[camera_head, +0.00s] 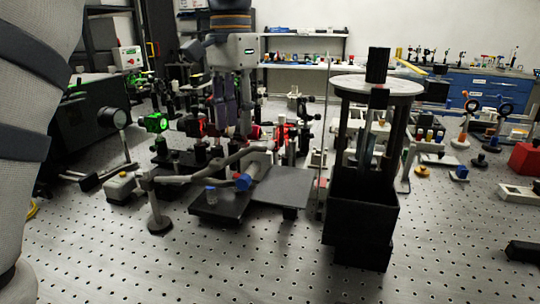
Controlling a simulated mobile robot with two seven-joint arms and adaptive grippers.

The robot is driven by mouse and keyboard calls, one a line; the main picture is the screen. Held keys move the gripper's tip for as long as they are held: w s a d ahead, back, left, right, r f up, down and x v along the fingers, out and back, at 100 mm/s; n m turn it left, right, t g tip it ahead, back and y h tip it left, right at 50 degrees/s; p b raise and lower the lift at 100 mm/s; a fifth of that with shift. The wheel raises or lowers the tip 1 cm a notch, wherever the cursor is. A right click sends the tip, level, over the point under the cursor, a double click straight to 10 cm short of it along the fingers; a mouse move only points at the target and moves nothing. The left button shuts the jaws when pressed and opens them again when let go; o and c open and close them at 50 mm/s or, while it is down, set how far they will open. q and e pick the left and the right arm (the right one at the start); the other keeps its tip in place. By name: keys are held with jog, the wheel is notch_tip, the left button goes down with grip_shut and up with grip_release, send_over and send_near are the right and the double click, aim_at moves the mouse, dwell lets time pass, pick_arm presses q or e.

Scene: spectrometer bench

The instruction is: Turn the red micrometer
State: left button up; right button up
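My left gripper (233,132) points straight down over the crowded middle of the optical bench, below its grey wrist body. Its dark fingers are close together, and I cannot tell whether they are shut or hold anything. Small red parts show among the optics: one (283,133) just right of the fingers, one (255,132) close beside the fingertips, and one (196,126) to their left. I cannot tell which is the red micrometer or whether the fingers touch one. The fingertips are partly lost among dark mounts. My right gripper is not in view.
A tall black open-framed stand (362,225) with a round grey top stands front right of the optics. A dark flat plate (283,187) and a post on a round base (159,222) stand in front. The perforated bench top (250,265) is mostly clear at the front.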

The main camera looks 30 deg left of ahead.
pick_arm(q)
send_over(237, 175)
jog(key=f, duration=0.5)
jog(key=shift+s+f, duration=0.3)
jog(key=shift+f, duration=0.1)
jog(key=f, duration=0.6)
jog(key=shift+w, duration=0.25)
grip_shut()
